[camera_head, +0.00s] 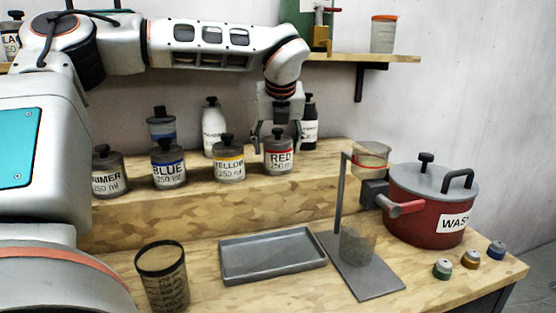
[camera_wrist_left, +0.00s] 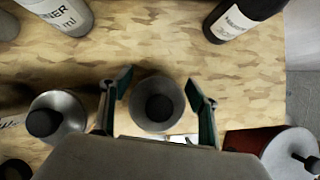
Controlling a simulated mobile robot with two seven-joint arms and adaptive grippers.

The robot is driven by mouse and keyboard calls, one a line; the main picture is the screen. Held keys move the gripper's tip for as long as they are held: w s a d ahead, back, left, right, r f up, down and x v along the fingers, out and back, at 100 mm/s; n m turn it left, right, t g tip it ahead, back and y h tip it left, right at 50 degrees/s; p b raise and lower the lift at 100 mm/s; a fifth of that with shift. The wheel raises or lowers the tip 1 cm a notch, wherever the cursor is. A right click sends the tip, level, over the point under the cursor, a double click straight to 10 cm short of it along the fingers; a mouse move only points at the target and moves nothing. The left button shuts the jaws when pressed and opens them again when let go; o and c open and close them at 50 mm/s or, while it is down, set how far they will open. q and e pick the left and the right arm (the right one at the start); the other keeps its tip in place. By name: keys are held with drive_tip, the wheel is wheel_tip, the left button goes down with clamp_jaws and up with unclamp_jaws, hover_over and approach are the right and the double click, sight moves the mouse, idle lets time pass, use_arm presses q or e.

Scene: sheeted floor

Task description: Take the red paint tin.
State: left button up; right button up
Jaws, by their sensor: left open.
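The red paint tin (camera_head: 279,158), a grey tin with a black knob, a red band and the label "RED 250 ml", stands upright at the right end of the front row on the raised wooden shelf. My left gripper (camera_head: 277,140) is above it, pointing down, with its fingers open on either side of the knob. In the left wrist view the tin (camera_wrist_left: 157,104) shows from above between the two open fingers (camera_wrist_left: 160,98), with a gap on each side. My right gripper is not in view.
The yellow tin (camera_head: 229,160) stands close on the left, then blue (camera_head: 168,165) and primer (camera_head: 108,173). Bottles (camera_head: 213,128) stand behind. In front are an empty grey tray (camera_head: 272,256), a metal stand (camera_head: 365,275) and a red waste pot (camera_head: 428,207).

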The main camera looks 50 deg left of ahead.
use_arm(q)
drive_tip(key=c, duration=1.3)
drive_tip(key=shift+c, duration=0.2)
drive_tip(key=shift+r, duration=0.2)
wheel_tip(320, 180, up, 10)
drive_tip(key=shift+f+p, duration=0.1)
drive_tip(key=shift+p, duration=0.25)
